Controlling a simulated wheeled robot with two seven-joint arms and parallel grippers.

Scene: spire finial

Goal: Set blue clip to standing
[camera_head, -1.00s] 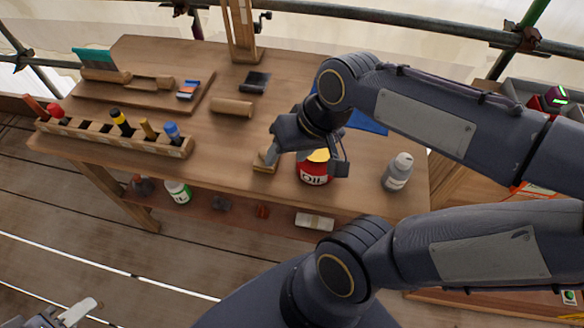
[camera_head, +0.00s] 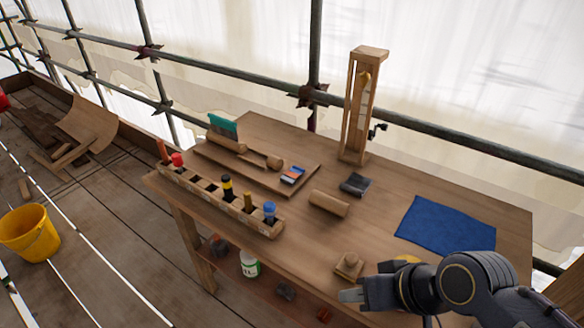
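No object is plainly a blue clip. A small blue, white and red piece (camera_head: 292,174) lies on the wooden board (camera_head: 215,155), and a blue-capped tool (camera_head: 269,211) stands at the near end of the slotted rack (camera_head: 205,190); I cannot tell whether either is the clip. My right gripper (camera_head: 388,309) is low at the table's front edge, fingers apart, with nothing seen held. One pale finger shows clearly; the other is mostly hidden by the wrist. It is just in front of a small wooden block (camera_head: 348,265). My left gripper is out of view.
A wooden stand with a crank (camera_head: 356,110) rises at the back. A wooden cylinder (camera_head: 329,203), a dark block (camera_head: 355,184) and a blue cloth (camera_head: 445,226) lie on the table (camera_head: 300,235). A yellow bucket (camera_head: 28,234) stands on the floor at left.

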